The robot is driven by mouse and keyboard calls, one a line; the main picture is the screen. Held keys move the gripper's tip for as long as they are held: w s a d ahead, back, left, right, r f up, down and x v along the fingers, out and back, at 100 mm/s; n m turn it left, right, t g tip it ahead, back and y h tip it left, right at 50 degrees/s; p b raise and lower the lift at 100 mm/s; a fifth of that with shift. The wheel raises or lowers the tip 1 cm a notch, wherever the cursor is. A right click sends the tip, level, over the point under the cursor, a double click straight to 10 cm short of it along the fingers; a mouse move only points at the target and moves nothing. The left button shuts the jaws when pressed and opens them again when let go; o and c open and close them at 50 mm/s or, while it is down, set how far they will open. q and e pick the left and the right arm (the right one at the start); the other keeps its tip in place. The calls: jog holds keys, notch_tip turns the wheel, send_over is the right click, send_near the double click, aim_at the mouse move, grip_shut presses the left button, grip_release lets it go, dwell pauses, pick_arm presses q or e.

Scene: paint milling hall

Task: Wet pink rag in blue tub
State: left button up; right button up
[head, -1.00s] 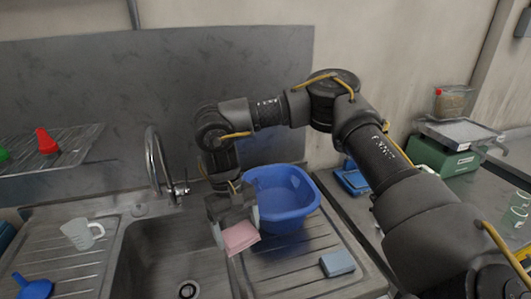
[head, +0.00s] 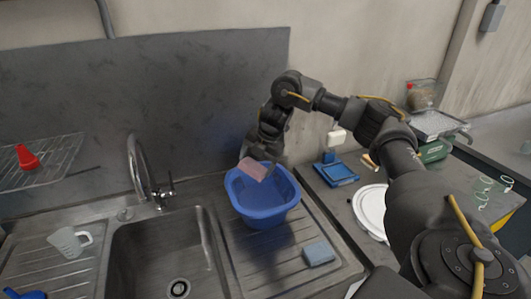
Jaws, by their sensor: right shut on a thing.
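The blue tub (head: 262,209) stands on the ribbed drainboard to the right of the sink. My right gripper (head: 259,164) is over the tub's back left part, shut on the pink rag (head: 252,168). The rag shows at the tub's left rear rim, tilted. I cannot tell whether it touches the tub. The gripper's fingers are partly hidden by the rag. What is in the tub cannot be made out. My left gripper is not in view.
The steel sink (head: 150,252) with a tap (head: 139,168) lies left of the tub. A blue sponge (head: 319,253) lies on the drainboard in front right. A measuring jug (head: 69,242) stands on the left drainboard. A white lid (head: 371,211) and a blue scale (head: 335,173) lie on the right bench.

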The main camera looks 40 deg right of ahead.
jog(key=d, duration=0.1)
jog(key=d+n, duration=0.1)
jog(key=d+y, duration=0.1)
jog(key=d, duration=0.1)
jog(key=shift+r+n, duration=0.35)
jog(key=shift+n, duration=0.05)
jog(key=shift+a+f, duration=0.15)
notch_tip(320, 180, down, 9)
jog(key=b, duration=0.7)
jog(key=shift+f, duration=0.2)
jog(key=shift+r, duration=0.1)
notch_tip(320, 180, up, 8)
jog(key=p, duration=0.7)
jog(key=shift+f, duration=0.2)
dwell(2.0)
